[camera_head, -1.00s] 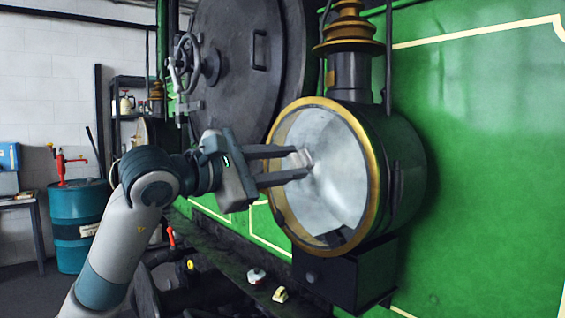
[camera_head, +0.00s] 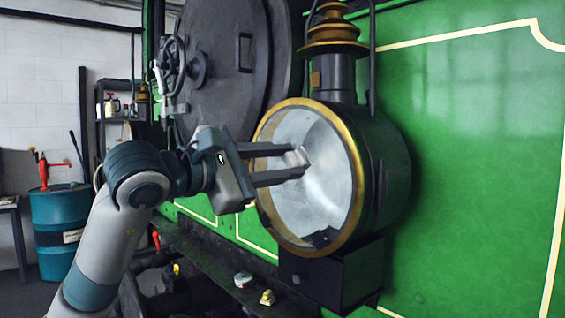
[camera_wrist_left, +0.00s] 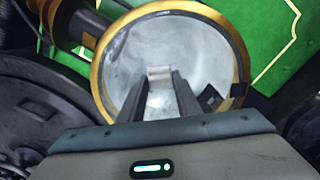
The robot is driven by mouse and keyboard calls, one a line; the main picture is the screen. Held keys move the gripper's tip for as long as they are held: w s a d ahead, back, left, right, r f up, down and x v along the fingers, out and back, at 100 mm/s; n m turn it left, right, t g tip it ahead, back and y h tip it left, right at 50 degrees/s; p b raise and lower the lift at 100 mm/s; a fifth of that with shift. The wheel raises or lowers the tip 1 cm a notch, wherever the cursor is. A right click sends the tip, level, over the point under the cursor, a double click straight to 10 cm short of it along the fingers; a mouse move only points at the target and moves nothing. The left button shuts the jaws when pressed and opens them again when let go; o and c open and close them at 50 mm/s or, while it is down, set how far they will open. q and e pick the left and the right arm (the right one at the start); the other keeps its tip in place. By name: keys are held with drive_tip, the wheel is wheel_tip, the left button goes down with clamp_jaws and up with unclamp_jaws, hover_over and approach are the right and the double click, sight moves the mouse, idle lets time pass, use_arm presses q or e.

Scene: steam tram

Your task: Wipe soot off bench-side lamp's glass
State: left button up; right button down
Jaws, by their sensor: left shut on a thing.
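The lamp (camera_head: 386,165) is a round black housing with a brass rim and a brass-topped chimney, mounted on the green tram front. Its glass (camera_head: 325,185) is mostly pale and clear, with a dark patch (camera_head: 322,237) at the bottom edge. The glass also shows in the left wrist view (camera_wrist_left: 200,62), with a dark patch (camera_wrist_left: 210,98) at the right rim. My left gripper (camera_head: 297,163) is in front of the glass, shut on a small pale pad (camera_wrist_left: 159,72). The pad is at or very near the glass; contact cannot be told. My right gripper is not in view.
A large dark round door (camera_head: 225,75) is left of the lamp. A teal drum (camera_head: 58,225) stands far left.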

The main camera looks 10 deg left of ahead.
use_arm(q)
drive_tip(key=shift+r, duration=0.55)
drive_tip(key=shift+w+a, duration=0.1)
drive_tip(key=w+a, duration=0.2)
drive_tip(key=a, duration=0.1)
drive_tip(key=shift+w, duration=0.15)
idle(0.3)
drive_tip(key=shift+a, duration=0.1)
drive_tip(key=shift+w+a, duration=1.3)
drive_tip(key=shift+a, duration=0.25)
drive_tip(key=shift+s+a+f+b, duration=0.1)
drive_tip(key=shift+b, duration=0.3)
